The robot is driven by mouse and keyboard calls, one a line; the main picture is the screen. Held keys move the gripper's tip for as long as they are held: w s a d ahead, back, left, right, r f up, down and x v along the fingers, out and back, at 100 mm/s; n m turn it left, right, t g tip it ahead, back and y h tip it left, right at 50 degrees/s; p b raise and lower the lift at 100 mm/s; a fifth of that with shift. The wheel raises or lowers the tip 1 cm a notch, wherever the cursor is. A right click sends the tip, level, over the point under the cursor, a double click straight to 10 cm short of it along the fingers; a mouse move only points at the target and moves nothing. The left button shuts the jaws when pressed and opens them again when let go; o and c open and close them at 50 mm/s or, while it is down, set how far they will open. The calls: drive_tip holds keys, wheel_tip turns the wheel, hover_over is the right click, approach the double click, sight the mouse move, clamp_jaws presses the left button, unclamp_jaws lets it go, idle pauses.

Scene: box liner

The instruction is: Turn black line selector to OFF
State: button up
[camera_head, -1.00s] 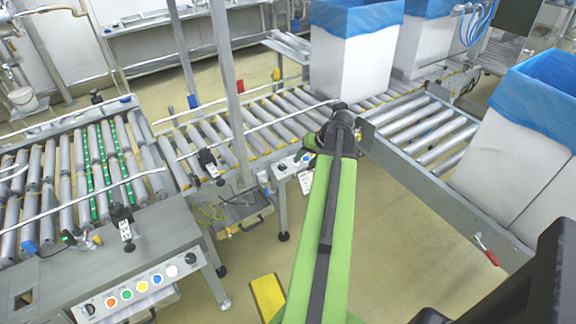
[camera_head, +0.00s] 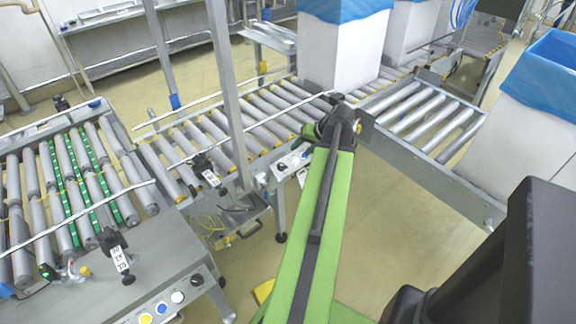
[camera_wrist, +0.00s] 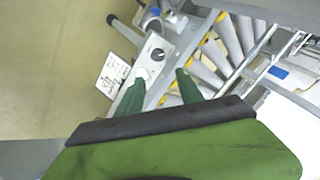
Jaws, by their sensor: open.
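A black rotary knob (camera_wrist: 158,54) sits on a small grey control box (camera_wrist: 165,45) in the wrist view, ahead of my fingertips and apart from them. The same box seems to show in the head view (camera_head: 292,160), beside the conveyor. Another black knob (camera_head: 197,280) is on the front console panel. Labels are too small to read, so I cannot tell which is the line selector. My gripper (camera_wrist: 161,84) is open, with two green fingers and nothing between them.
Roller conveyors (camera_head: 205,140) run behind and left of my arm. A side conveyor (camera_head: 425,115) is at right. Tall white boxes with blue liners (camera_head: 345,45) stand on the rollers. A steel post (camera_head: 228,100) rises beside the control box. Bare floor lies below the conveyors.

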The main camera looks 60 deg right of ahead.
sight(283, 164)
drive_tip(key=b+x, duration=1)
drive_tip(key=x, duration=0.4)
drive_tip(key=shift+d+f, duration=0.1)
drive_tip(key=shift+f, duration=0.15)
drive_tip(key=shift+w+f+b, duration=0.25)
drive_tip(key=shift+b, duration=0.3)
